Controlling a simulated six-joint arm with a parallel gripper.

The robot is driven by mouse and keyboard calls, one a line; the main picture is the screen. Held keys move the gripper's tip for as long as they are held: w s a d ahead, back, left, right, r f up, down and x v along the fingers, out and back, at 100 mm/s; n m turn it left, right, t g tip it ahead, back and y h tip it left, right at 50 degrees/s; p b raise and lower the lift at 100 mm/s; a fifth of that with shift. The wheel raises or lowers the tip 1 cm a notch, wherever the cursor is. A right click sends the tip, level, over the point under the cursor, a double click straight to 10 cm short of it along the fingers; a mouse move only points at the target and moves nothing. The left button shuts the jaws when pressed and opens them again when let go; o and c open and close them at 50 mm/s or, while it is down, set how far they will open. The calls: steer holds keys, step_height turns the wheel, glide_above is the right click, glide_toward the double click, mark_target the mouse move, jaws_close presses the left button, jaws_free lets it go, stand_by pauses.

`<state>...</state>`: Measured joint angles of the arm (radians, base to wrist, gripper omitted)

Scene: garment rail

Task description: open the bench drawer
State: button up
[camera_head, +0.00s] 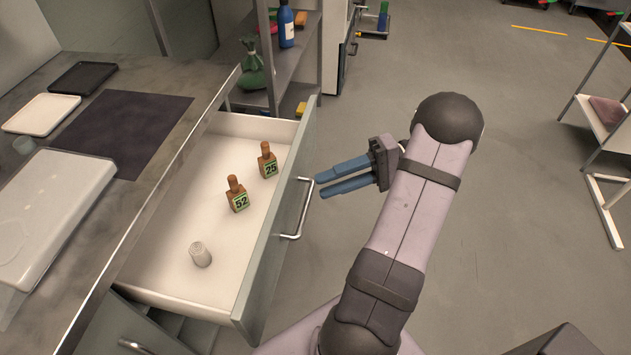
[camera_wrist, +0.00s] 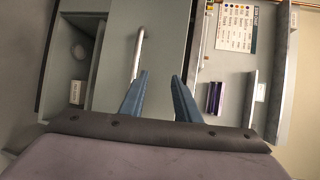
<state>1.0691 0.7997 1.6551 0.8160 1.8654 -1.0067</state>
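The bench drawer (camera_head: 150,278) is pulled well out from under the bench in the head view. It has a grey front panel with a silver bar handle (camera_head: 304,209). Inside it stand two brown bottles (camera_head: 236,196) (camera_head: 267,162) with green labels 52 and 25, and a small white ribbed object (camera_head: 200,255). My gripper (camera_head: 317,187) has blue fingers set apart with a gap between them. It is just right of the handle and holds nothing. In the wrist view the handle (camera_wrist: 138,54) lies ahead and left of the open fingers (camera_wrist: 160,73).
The bench top (camera_head: 130,200) carries a white tray, a dark mat and smaller trays at left. A metal shelf (camera_head: 285,80) with bottles stands behind the drawer. A lower drawer handle (camera_head: 135,346) shows below. The floor (camera_head: 520,130) at right is mostly clear, with a white rack (camera_head: 605,205) at the edge.

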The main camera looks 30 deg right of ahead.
steer(key=w+a+r+n+g+h+p, duration=0.1)
steer(key=a+r+n+g+p, duration=0.1)
steer(key=a+r+g+p, duration=0.5)
steer(key=w+a+r+n+p, duration=0.1)
steer(key=a+r+n+p, duration=0.3)
steer(key=r+p, duration=0.65)
steer(key=m+h+p, duration=0.1)
steer(key=m+h, duration=0.9)
glide_toward(307, 203)
steer(key=shift+s+d+f+t, duration=0.1)
steer(key=shift+s+d+t, duration=0.1)
steer(key=shift+t, duration=0.1)
steer(key=shift+a, duration=0.1)
steer(key=shift+p+x, duration=0.7)
steer(key=shift+x, duration=2.95)
steer(key=shift+a, duration=0.1)
